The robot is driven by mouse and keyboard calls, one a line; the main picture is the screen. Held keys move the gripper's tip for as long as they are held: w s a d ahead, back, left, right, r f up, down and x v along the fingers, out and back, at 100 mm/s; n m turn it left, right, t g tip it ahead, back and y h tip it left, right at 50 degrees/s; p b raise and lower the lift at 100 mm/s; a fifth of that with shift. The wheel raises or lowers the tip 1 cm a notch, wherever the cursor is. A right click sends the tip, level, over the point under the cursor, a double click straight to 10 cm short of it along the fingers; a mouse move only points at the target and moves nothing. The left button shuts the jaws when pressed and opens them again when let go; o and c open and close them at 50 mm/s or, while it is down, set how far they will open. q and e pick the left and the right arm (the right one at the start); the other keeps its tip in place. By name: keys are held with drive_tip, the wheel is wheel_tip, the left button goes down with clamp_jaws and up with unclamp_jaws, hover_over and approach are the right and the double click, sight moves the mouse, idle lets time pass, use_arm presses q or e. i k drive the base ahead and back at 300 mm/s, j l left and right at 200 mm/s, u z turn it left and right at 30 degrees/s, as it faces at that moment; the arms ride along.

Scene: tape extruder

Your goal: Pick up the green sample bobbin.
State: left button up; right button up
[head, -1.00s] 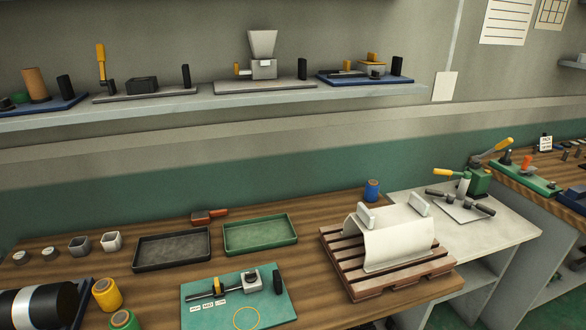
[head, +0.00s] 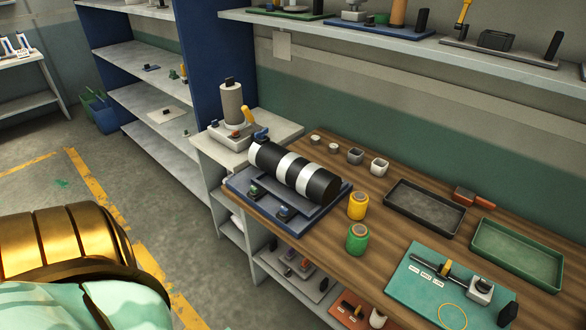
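The green sample bobbin (head: 357,239) stands upright on the wooden bench top, near its front edge. It is a short green spool with a tan top. A yellow bobbin (head: 357,206) of like shape stands just behind it, with little room between them. Neither of my grippers shows in the head view, so nothing is seen holding or touching the green bobbin.
A black-and-white roller machine (head: 293,172) on a blue base stands left of the bobbins. To the right lie a teal mat (head: 420,285) with a small tool, a black tray (head: 425,208) and a green tray (head: 518,255). Small cups (head: 355,155) stand behind.

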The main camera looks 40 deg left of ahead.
sight(358, 234)
drive_tip(key=u, duration=0.85)
